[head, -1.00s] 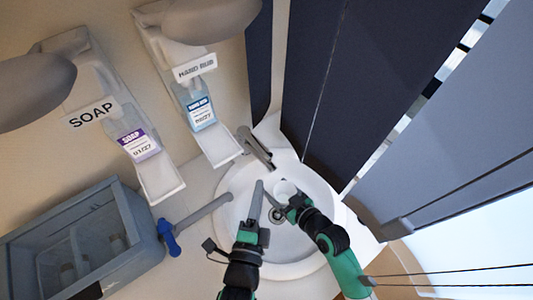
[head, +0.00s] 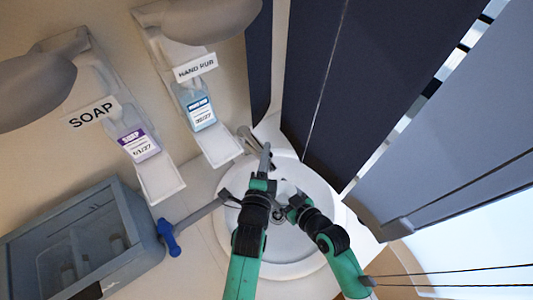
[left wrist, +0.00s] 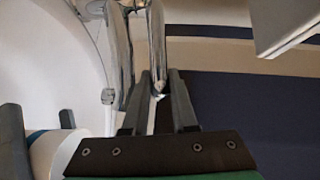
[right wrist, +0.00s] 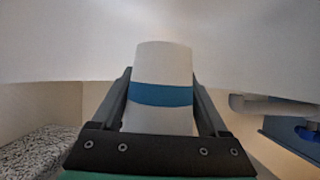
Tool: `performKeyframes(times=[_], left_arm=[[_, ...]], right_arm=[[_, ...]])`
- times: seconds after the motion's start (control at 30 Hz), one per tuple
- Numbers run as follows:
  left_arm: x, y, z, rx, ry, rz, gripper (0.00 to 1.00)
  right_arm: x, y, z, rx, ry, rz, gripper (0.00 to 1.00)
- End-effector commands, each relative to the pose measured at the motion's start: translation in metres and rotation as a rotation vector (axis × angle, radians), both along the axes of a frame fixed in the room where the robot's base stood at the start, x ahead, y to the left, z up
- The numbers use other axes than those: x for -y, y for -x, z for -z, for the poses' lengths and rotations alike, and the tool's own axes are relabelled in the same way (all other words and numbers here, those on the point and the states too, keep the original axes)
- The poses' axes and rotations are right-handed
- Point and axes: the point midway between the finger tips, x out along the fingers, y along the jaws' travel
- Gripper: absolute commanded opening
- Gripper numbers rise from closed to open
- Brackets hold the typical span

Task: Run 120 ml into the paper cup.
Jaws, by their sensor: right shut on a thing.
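The white paper cup with a blue band (right wrist: 163,95) is held between the fingers of my right gripper (right wrist: 160,100). In the head view, the cup (head: 287,188) is over the sink basin, partly hidden by my arms. The left wrist view also shows part of the cup (left wrist: 45,148) at lower left. The chrome tap spout (left wrist: 119,50) points down beside the tap lever (left wrist: 157,45). My left gripper (left wrist: 160,78) has its fingers parted, with the lever's end between their tips. In the head view, my left gripper (head: 265,158) reaches the tap (head: 246,138). I cannot see water or the cup's inside.
The round white sink (head: 318,255) lies under both arms. A blue-grey bin (head: 140,222) and a blue-ended grey rod (head: 188,219) are to the left. Soap (head: 138,145) and hand rub (head: 200,113) dispensers hang on the wall. Dark panels (head: 360,80) stand to the right.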

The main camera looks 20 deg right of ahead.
Motion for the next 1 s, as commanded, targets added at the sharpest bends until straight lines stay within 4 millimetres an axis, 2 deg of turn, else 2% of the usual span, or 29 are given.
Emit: performKeyframes(times=[0.07, 0.2, 1.0], left_arm=[[-0.0001, 0.0001, 0.0001, 0.0, 0.0, 0.0, 0.22], [-0.0001, 0.0002, 0.0001, 0.0, 0.0, 0.0, 0.0], [-0.0001, 0.0003, -0.0003, 0.001, 0.001, 0.0, 0.0]], right_arm=[[0.0, 0.0, 0.0, 0.0, 0.0, 0.0, 0.26], [0.0, 0.0, 0.0, 0.0, 0.0, 0.0, 0.26], [0.0, 0.0, -0.0001, 0.0, 0.0, 0.0, 0.26]])
